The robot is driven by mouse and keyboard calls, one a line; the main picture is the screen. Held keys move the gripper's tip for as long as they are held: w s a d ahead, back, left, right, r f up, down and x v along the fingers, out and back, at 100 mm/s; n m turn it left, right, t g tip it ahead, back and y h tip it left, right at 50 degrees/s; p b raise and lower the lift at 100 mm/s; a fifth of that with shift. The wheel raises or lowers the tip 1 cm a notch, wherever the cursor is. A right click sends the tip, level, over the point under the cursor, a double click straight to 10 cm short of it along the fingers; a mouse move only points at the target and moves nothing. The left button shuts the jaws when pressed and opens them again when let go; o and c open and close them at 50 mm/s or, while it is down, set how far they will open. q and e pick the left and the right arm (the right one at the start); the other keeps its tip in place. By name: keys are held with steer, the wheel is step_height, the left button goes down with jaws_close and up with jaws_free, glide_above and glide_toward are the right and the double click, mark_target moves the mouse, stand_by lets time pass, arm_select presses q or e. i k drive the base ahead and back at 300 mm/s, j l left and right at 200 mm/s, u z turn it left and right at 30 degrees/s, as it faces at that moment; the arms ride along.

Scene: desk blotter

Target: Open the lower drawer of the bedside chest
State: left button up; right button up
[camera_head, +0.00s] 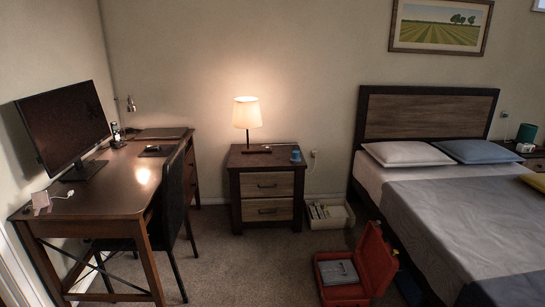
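The bedside chest (234,204) stands against the back wall, left of the bed. It has a dark frame and two wood-toned drawers with dark bar handles. The lower drawer (281,213) looks shut, with its handle (267,210) near the middle of its front. The upper drawer (255,184) also looks shut. Neither of my grippers shows in the head view.
A lit lamp (247,114) and a small blue item (296,155) stand on the chest. An open red case (371,259) and a pale tray (341,217) lie on the floor to its right. A chair (172,205) and desk (120,190) stand left. Carpet before the chest is clear.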

mark_target(271, 209)
steer(key=i, duration=2.3)
